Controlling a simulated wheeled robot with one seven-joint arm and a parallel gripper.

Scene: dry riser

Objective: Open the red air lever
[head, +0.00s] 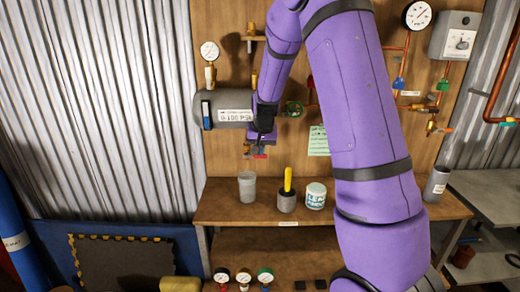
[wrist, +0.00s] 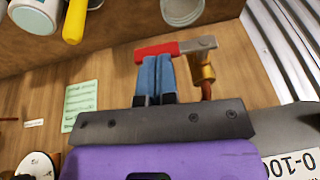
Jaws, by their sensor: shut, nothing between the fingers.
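The red air lever (wrist: 157,49) shows in the wrist view, just beyond my fingertips. Its red grip joins a grey metal arm (wrist: 197,44) on a brass valve (wrist: 203,72) with a copper pipe. The lever lies crosswise to the pipe. In the head view, the red grip (head: 260,156) shows just below my gripper (head: 261,146). My gripper (wrist: 156,62) is shut, its blue fingers together with nothing between them. The tips overlap the lower edge of the red grip in the wrist view. I cannot tell whether they touch it.
A grey tank (head: 228,110) is beside my gripper. Below, the wooden bench (head: 225,213) holds a grey cup (head: 247,186), a holder (head: 287,203) with a yellow-handled tool and a white tub (head: 316,195). A green wheel valve (head: 293,109) and gauges are on the board.

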